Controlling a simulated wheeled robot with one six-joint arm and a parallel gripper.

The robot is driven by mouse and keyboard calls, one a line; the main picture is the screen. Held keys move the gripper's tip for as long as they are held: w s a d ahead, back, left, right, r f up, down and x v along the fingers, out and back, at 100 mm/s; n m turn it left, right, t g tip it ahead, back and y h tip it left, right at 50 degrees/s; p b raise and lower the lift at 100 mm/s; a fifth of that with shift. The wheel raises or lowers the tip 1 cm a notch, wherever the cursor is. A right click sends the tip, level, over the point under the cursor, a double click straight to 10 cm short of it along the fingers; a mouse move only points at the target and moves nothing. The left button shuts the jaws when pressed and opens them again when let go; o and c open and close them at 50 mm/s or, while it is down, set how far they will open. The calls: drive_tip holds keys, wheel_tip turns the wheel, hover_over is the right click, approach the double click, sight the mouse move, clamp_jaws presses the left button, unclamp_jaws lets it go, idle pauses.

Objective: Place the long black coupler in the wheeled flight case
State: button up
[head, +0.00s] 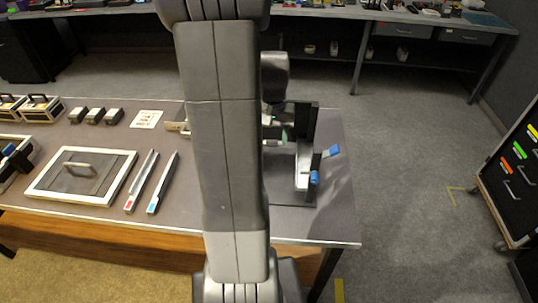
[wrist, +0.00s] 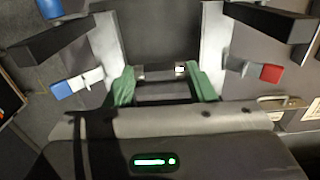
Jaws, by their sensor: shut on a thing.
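My gripper (wrist: 163,85) has green fingertips closed on the two ends of a dark bar-shaped thing (wrist: 160,92), which looks like the long black coupler; a small pale mark shows beside it. The thing sits between the upright plates of a black fixture (head: 313,125) at the right end of the table; I cannot tell whether it touches the fixture. In the head view my arm hides most of the gripper and the coupler. A black wheeled case (head: 515,165) with coloured tags and castors stands on the floor at the right edge, partly cut off.
The fixture has blue-ended levers (head: 333,151); a red-ended one (wrist: 270,73) shows in the wrist view. The table (head: 330,225) also holds a framed panel (head: 45,185), two bars (head: 141,180) and small cases (head: 40,107). Open floor (head: 410,170) lies between table and wheeled case.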

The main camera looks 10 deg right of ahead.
wheel_tip(320, 180, down, 10)
drive_tip(key=shift+r+p, duration=0.25)
drive_tip(key=shift+p, duration=0.05)
drive_tip(key=shift+s, duration=0.1)
drive_tip(key=shift+f+b, duration=0.6)
drive_tip(key=shift+f, duration=0.05)
drive_tip(key=o, duration=1.1)
drive_tip(key=shift+c, duration=0.2)
drive_tip(key=shift+r, duration=0.1)
